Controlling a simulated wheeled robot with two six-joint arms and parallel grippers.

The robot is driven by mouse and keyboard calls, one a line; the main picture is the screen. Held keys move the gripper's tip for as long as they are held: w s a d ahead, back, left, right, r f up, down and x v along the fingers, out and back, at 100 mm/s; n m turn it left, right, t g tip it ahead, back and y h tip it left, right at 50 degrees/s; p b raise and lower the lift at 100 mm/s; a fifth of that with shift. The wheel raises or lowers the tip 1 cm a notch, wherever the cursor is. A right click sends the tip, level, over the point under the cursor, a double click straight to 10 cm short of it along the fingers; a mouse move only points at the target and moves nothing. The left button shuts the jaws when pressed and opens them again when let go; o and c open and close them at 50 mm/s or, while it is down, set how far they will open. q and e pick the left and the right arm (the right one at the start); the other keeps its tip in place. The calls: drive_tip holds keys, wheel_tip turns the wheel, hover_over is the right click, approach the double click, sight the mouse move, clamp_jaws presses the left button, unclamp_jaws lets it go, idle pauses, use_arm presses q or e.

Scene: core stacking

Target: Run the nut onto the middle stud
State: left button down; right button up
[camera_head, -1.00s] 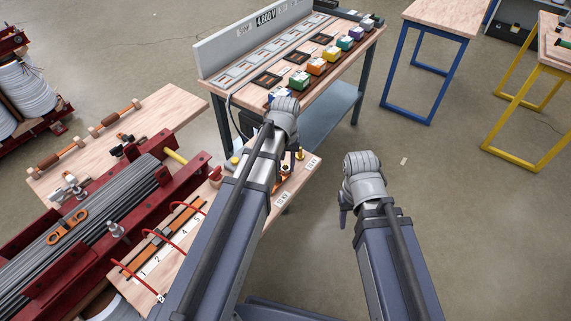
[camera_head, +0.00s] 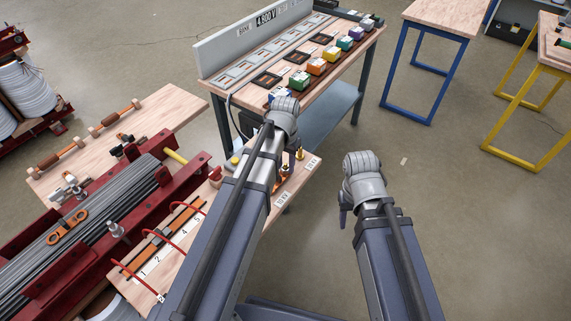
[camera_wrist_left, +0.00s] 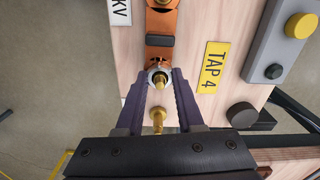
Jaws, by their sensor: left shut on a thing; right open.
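In the left wrist view a silver nut (camera_wrist_left: 153,74) sits around a brass stud (camera_wrist_left: 161,82) at the end of an orange link (camera_wrist_left: 160,20). My left gripper (camera_wrist_left: 162,74) is shut on the nut, one finger on each side. A second brass stud (camera_wrist_left: 158,120) stands between the fingers, nearer my palm, with no nut visible on it. How far the nut sits along its stud cannot be told. In the head view my left wrist hides most of the stud area; a brass stud (camera_head: 300,154) shows beside it. My right gripper (camera_head: 344,217) hangs open over the floor, partly hidden.
A yellow TAP 4 plate (camera_wrist_left: 212,67) lies on the wooden board right of the studs. A grey box with a yellow button (camera_wrist_left: 299,26) and a black knob (camera_wrist_left: 242,115) are further right. A bench with coloured blocks (camera_head: 317,66) stands behind.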

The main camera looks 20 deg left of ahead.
use_arm(q)
drive_tip(key=m, duration=0.3)
drive_tip(key=shift+m, duration=0.8)
drive_tip(key=m, duration=0.3)
drive_tip(key=shift+m, duration=0.8)
drive_tip(key=m, duration=0.5)
